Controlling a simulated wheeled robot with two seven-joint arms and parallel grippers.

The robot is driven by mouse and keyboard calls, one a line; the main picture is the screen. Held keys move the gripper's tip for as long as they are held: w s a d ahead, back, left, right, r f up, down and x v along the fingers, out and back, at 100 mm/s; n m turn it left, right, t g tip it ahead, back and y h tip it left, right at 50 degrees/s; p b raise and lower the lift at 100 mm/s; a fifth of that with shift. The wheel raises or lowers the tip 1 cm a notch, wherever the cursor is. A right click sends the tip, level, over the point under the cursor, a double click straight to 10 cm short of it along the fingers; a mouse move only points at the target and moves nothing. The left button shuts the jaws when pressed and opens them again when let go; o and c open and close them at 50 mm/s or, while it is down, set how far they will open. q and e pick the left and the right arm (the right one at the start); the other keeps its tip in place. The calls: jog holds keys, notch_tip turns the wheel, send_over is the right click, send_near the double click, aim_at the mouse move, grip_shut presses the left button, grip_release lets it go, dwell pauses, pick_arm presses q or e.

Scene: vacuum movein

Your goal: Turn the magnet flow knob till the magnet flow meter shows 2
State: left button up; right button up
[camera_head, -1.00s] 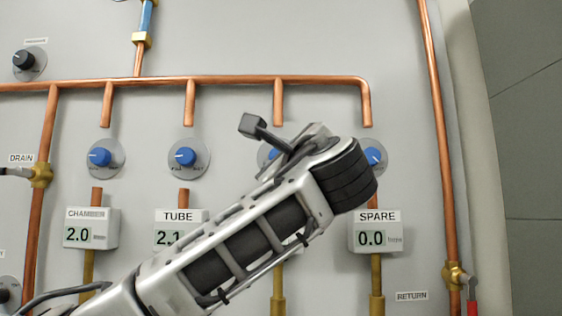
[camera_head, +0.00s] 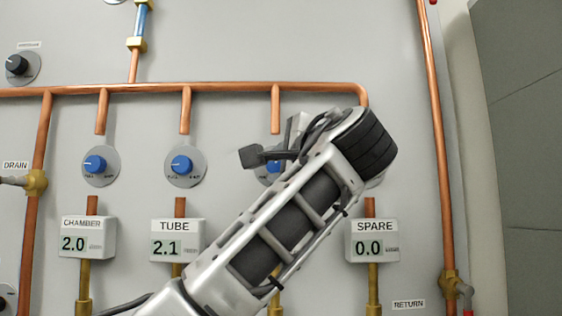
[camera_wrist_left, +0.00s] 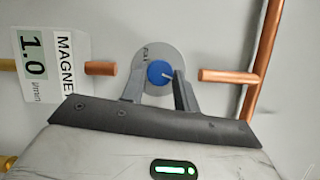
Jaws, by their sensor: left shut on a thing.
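The magnet flow knob (camera_wrist_left: 160,72) is a blue knob on a round grey plate. It shows in the left wrist view, and only partly in the head view (camera_head: 272,167), behind my arm. My left gripper (camera_wrist_left: 161,78) has one finger on each side of the knob and is shut on it. The magnet flow meter (camera_wrist_left: 40,65) is a white box at the left of the wrist view, turned sideways, and it reads 1.0. In the head view my left arm hides this meter. My right gripper is not in view.
Beside it are the CHAMBER meter (camera_head: 87,238) at 2.0, the TUBE meter (camera_head: 177,240) at 2.1 and the SPARE meter (camera_head: 372,241) at 0.0. The chamber knob (camera_head: 95,164) and tube knob (camera_head: 181,165) stand left. A copper pipe (camera_head: 200,87) runs above.

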pick_arm(q)
jog(key=shift+f, duration=0.1)
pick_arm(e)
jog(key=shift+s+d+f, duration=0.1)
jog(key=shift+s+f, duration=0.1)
pick_arm(q)
jog(key=o, duration=1)
jog(key=shift+c, duration=0.2)
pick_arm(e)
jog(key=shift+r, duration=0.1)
pick_arm(q)
jog(key=shift+s+d, duration=0.1)
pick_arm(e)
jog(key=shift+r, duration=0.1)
